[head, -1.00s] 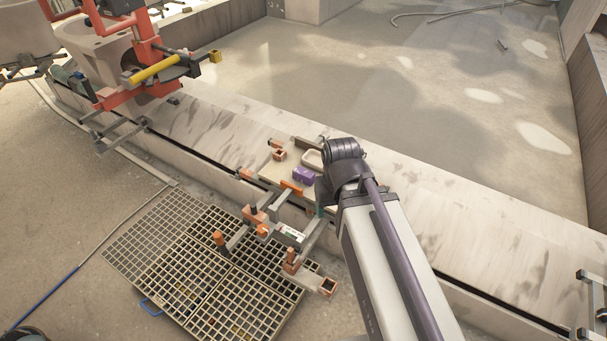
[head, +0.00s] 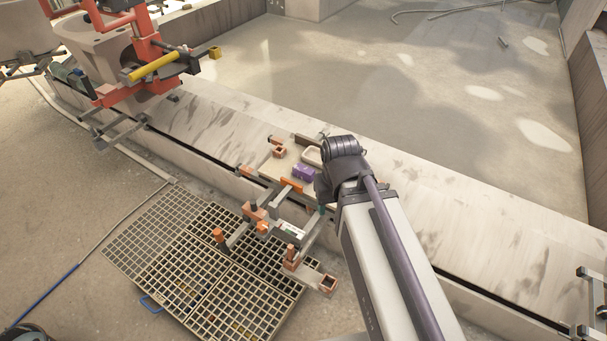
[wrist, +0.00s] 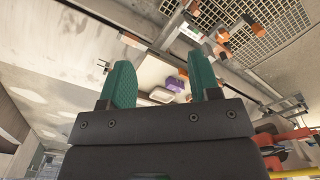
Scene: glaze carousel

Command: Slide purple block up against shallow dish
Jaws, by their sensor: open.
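The purple block (head: 303,172) lies on a pale board (head: 271,170) on the concrete ledge. The shallow dish (head: 311,155), a cream rounded rectangle, lies just behind it, partly hidden by my arm. In the wrist view the purple block (wrist: 175,84) and the dish (wrist: 161,96) show close together between my fingers; I cannot tell whether they touch. My gripper (wrist: 161,82) is open and empty, with its two green fingers spread. In the head view it is mostly hidden behind my wrist, with a bit of teal showing. It appears apart from the block.
An orange block (head: 291,185) lies at the board's front edge, and a hollow brown square piece (head: 279,151) stands at its back left. Metal clamps and bars (head: 290,231) crowd the front. A floor grating (head: 205,262) lies below.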

